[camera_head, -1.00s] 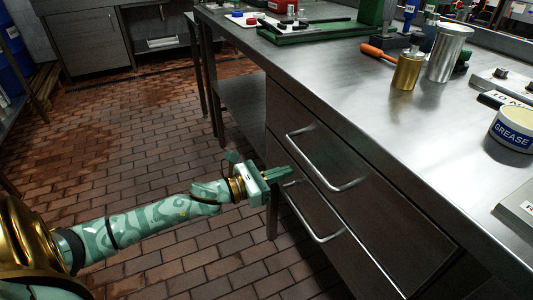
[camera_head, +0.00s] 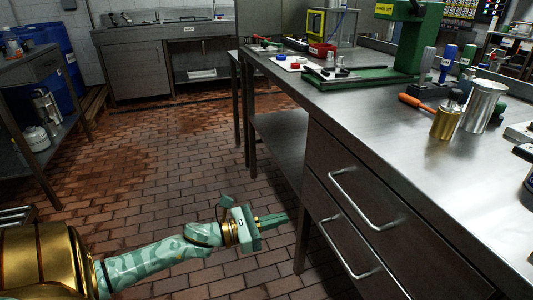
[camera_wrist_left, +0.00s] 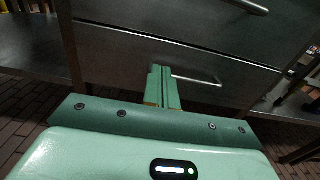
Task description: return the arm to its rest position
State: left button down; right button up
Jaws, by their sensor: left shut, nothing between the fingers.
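My left gripper (camera_head: 272,221) is low in the head view, above the brick floor and left of the steel bench's drawers. Its green fingers are together with nothing between them. In the left wrist view the shut fingers (camera_wrist_left: 162,88) point at the dark drawer fronts (camera_wrist_left: 130,55), with a drawer handle (camera_wrist_left: 196,78) beyond them. I cannot tell the exact gap between the fingers and the drawers. My left arm reaches in from the lower left. My right gripper is in neither view.
The steel bench (camera_head: 400,118) fills the right, with drawer handles (camera_head: 365,205) sticking out. A brass can (camera_head: 446,122), metal cup (camera_head: 484,107) and orange-handled tool (camera_head: 416,102) stand or lie on it. A side shelf (camera_head: 35,75) stands left. The brick floor (camera_head: 150,160) between is open.

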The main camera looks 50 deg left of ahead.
pick_arm(q)
jog(key=shift+v, duration=0.85)
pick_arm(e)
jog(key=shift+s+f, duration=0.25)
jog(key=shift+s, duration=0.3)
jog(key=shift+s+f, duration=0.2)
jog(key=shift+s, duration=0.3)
